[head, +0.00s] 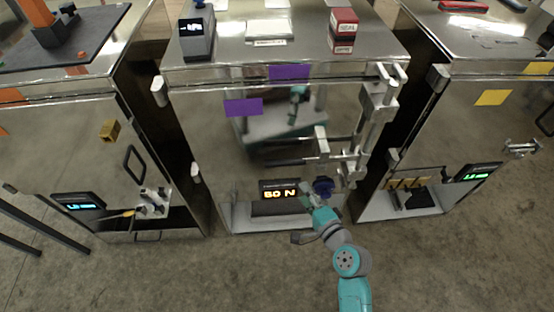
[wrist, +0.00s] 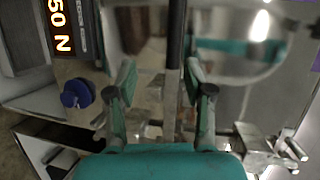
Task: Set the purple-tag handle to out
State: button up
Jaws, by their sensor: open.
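The middle aluminium cabinet (head: 225,150) carries two purple tags (head: 289,72). A metal handle assembly stands at its front right, and a lever with a dark grip (head: 285,162) reaches left from it. In the wrist view a bar with a dark upper part (wrist: 174,40) runs upright between my fingers. My gripper (head: 309,197) is open low before the cabinet front; its two fingers (wrist: 160,80) show apart in the wrist view. I cannot tell whether they are around the bar or short of it. The handle's setting cannot be read.
A lit display reading "50 N" (wrist: 60,25) and a blue knob (wrist: 76,93) sit low on the same front, close to my gripper. Cabinets with orange tags (head: 12,95) and yellow tags (head: 493,97) stand left and right. The concrete floor (head: 200,275) in front is clear.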

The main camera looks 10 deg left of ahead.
aim_at(284, 165)
jog(key=shift+y, duration=0.4)
jog(key=x, duration=0.4)
jog(key=r+x, duration=0.1)
jog(key=x, duration=0.4)
jog(key=r+x, duration=0.1)
jog(key=x, duration=0.3)
jog(key=shift+w+a, duration=0.25)
jog(key=shift+a, duration=0.3)
grip_shut()
